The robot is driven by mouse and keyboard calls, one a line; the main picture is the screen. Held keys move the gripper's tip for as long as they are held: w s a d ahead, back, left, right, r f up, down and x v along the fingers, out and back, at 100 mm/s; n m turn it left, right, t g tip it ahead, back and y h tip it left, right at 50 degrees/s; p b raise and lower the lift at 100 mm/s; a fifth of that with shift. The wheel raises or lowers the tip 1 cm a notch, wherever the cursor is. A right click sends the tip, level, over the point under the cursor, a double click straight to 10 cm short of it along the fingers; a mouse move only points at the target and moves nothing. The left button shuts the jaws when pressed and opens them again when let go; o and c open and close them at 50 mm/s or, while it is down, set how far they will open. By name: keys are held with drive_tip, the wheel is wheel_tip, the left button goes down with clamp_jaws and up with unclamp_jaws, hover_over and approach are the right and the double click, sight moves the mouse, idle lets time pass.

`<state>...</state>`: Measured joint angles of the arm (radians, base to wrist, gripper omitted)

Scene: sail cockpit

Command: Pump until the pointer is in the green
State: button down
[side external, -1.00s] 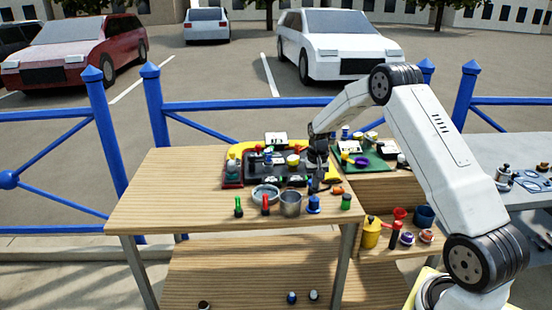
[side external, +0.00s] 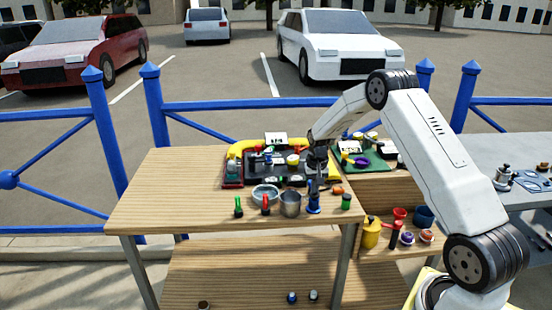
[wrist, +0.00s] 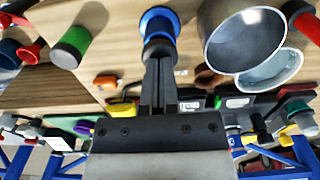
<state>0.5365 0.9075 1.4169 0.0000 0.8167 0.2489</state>
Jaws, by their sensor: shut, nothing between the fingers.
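My gripper (side external: 315,186) is shut and empty, pointing down at the front right of the wooden table. Its closed fingers (wrist: 159,66) reach to a blue, spool-shaped piece (wrist: 158,22), which also stands at the table's front in the side view (side external: 314,207). The fingers overlap it in the wrist view; I cannot tell whether they touch it. I cannot make out for sure which thing is the pump. No pointer or green zone can be read. A dark board (side external: 252,180) with small devices and a yellow hose (side external: 257,142) lies behind.
A metal pot (side external: 290,205) and a shallow bowl (side external: 265,194) stand left of the blue piece. A green cylinder (side external: 346,202) stands to its right. Red (side external: 265,206) and green (side external: 238,207) handled items stand farther left. The table's left part (side external: 165,195) is clear.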

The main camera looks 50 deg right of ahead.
idle(0.3)
drive_tip(key=shift+r, duration=1.05)
drive_tip(key=shift+f, duration=1.2)
drive_tip(key=shift+r, duration=1.35)
